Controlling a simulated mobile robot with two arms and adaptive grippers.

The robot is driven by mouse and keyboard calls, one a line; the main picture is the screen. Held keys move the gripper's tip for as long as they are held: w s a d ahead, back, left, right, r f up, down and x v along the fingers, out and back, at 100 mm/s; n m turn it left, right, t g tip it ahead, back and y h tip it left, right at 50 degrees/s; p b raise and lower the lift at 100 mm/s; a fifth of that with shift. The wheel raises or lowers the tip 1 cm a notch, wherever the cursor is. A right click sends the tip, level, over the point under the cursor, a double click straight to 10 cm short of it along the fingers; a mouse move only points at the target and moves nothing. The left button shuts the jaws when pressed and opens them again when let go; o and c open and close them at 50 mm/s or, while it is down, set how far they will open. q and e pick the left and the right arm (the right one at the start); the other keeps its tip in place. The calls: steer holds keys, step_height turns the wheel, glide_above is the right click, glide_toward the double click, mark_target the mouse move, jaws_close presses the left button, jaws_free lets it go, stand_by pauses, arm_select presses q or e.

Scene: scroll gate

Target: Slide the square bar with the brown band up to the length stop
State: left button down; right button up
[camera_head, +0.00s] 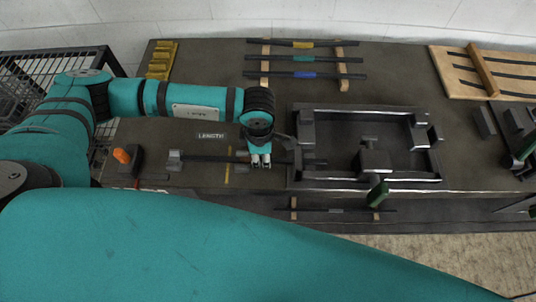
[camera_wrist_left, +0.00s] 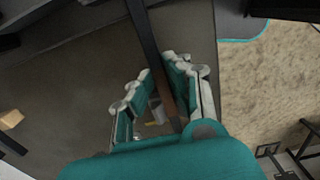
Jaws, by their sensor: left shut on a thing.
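In the left wrist view the bar (camera_wrist_left: 147,35) runs from the top edge down between my fingers, and a brown stretch (camera_wrist_left: 164,100) shows there. My left gripper (camera_head: 261,162) is shut on the bar and also shows in the left wrist view (camera_wrist_left: 158,97). The grey length stop (camera_head: 174,160) stands at the bar's left, below the LENGTH label (camera_head: 210,136). I cannot tell whether the bar's left end touches it. The right gripper is out of view.
The grey vise frame (camera_head: 296,115) stands right of the gripper, with a green handle (camera_head: 378,192). An orange-topped device (camera_head: 122,156) is farther left. Bars with yellow (camera_head: 303,44) and blue (camera_head: 305,74) bands lie behind.

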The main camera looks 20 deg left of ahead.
arm_select(q)
steer(key=shift+s+a+f, duration=0.15)
steer(key=shift+a, duration=0.35)
steer(key=shift+s+a+f, duration=0.1)
steer(key=shift+a, duration=0.4)
steer(key=c, duration=1.2)
jaws_free()
steer(key=shift+a, duration=0.25)
steer(key=shift+w+d, duration=0.1)
steer(key=shift+d, duration=0.1)
steer(key=shift+r, duration=0.2)
step_height(320, 180, up, 12)
steer(key=shift+d+f, duration=0.1)
